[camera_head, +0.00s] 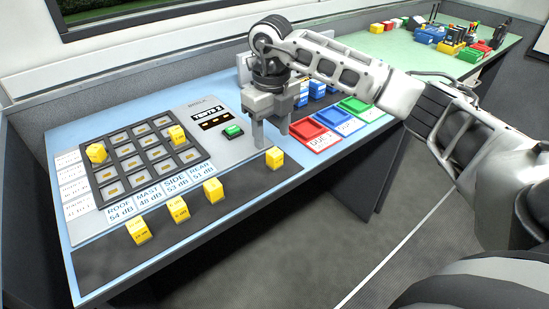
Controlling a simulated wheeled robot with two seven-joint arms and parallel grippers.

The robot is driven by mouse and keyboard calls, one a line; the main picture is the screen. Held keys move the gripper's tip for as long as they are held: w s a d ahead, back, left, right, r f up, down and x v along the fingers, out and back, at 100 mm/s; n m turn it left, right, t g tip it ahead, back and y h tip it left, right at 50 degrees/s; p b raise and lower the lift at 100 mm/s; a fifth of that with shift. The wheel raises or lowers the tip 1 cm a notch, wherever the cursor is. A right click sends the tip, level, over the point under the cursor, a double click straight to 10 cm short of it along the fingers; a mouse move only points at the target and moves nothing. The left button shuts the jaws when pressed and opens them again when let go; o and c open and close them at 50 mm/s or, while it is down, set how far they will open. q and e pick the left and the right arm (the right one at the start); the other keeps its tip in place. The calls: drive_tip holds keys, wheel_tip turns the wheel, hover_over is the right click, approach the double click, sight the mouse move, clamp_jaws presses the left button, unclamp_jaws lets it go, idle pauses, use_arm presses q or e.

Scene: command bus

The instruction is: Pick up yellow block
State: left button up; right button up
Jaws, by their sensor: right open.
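Several yellow blocks are in view. One yellow block (274,158) sits on the dark front strip of the blue desk, just below and slightly right of my right gripper (271,136). My right gripper points down with its fingers apart and empty. More yellow blocks (213,190), (178,209) and (138,230) stand in a row along the same strip. Two others, a left one (96,153) and a right one (177,134), sit on the dark grid panel (140,176). My left gripper does not show.
A green button (233,131) and display (214,121) are left of my right gripper. Red (308,129), blue (334,117) and green (357,104) trays lie to its right, with blue blocks (317,90) behind. A green bench (399,46) holds clutter at back right. The desk's front edge is close.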

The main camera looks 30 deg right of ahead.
sight(274, 151)
drive_tip(key=shift+s+d+f, duration=0.1)
drive_tip(key=shift+f, duration=1.55)
drive_tip(key=shift+s+d+f, duration=0.1)
drive_tip(key=shift+f, duration=1.5)
drive_tip(key=c, duration=1.1)
